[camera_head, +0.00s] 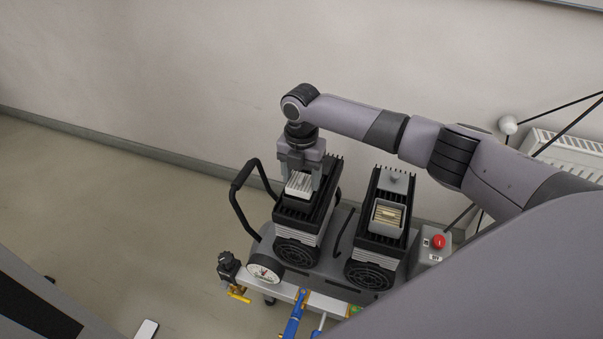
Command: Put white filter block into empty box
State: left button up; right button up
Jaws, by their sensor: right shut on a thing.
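The white filter block (299,184) is a small white ribbed block. My right gripper (301,178) points down and is shut on it, with a finger on each side. The block is at the top of the left black finned box (309,214); I cannot tell whether it is inside the opening or just above it, as the gripper hides part of the opening. The right black finned box (386,245) has a grey square frame on top with a beige ribbed filter (388,214) in it. My left gripper is not in view.
Both boxes stand on a grey cart. A black handle (237,205), a round gauge (265,269), a valve (229,267) and a red button (438,241) are around them. A wall stands behind, with a white radiator (565,150) at right. The floor at left is mostly clear.

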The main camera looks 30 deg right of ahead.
jog(key=shift+p, duration=0.35)
dwell(0.6)
jog(key=shift+f+b, duration=0.45)
jog(key=shift+f, duration=0.45)
jog(key=o, duration=1.1)
